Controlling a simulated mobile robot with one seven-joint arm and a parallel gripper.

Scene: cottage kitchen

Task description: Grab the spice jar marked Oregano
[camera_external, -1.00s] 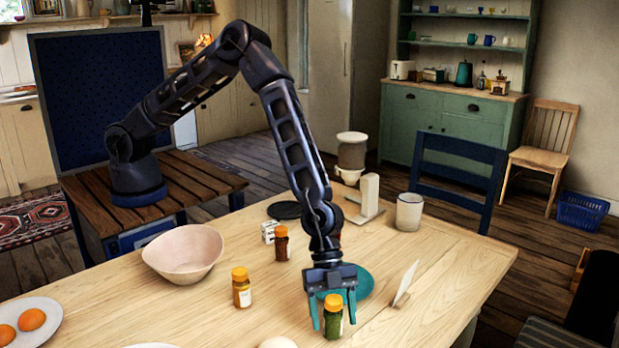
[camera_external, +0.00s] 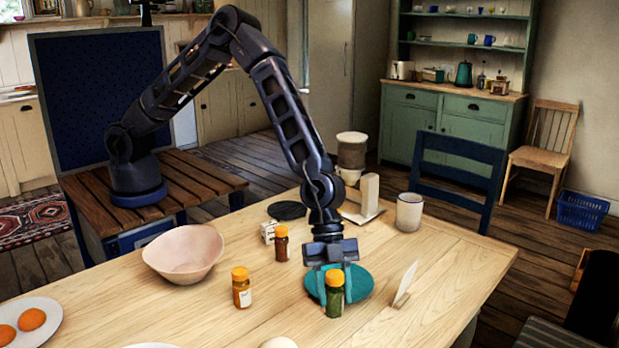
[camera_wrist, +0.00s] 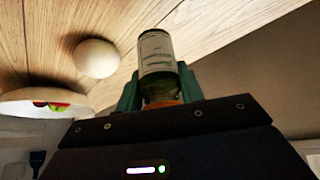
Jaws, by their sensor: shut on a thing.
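A spice jar with an orange cap and green contents (camera_external: 334,302) is held between the fingers of my gripper (camera_external: 335,283). In the wrist view the same jar (camera_wrist: 156,55) shows a pale label, too blurred to read, with one teal finger of my gripper (camera_wrist: 158,90) on each side. The jar is roughly upright and appears to be above the table. Two other orange-capped jars stand to the left: a yellow-orange one (camera_external: 242,293) and a red-brown one (camera_external: 281,248). Their labels cannot be read either.
A teal plate (camera_external: 362,284) lies behind the held jar. A pink bowl (camera_external: 184,258) is at left, and a white card on a stand (camera_external: 405,282) is at right. A white mug (camera_external: 409,212) stands further back. The table's right front is clear.

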